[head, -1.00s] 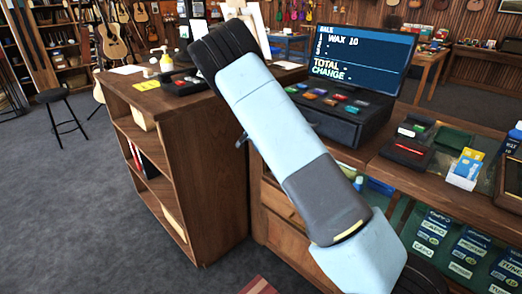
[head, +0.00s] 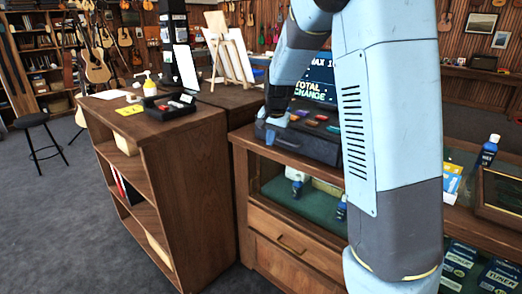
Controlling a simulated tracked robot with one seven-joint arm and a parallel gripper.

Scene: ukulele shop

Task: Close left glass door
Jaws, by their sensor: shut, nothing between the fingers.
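The wooden display counter (head: 241,196) stands in the middle with a glazed upper compartment. Its left bay has a green floor (head: 285,204) and holds blue-and-white bottles (head: 341,207). I cannot make out a door pane or its edge there, so how far the left glass door is open is unclear. My arm hides the bay's right part. My gripper (head: 267,131) is small in view, shut and empty, in front of the counter's top edge by the register, above the left bay. Whether it touches anything is unclear.
A cash register (head: 318,145) sits on the counter, partly behind my arm. A wooden shelf unit (head: 180,160) adjoins at left, with a pump bottle (head: 149,86) on top. A bottle (head: 487,150) and a framed tray (head: 500,195) are at right. Grey floor (head: 50,220) is free at left.

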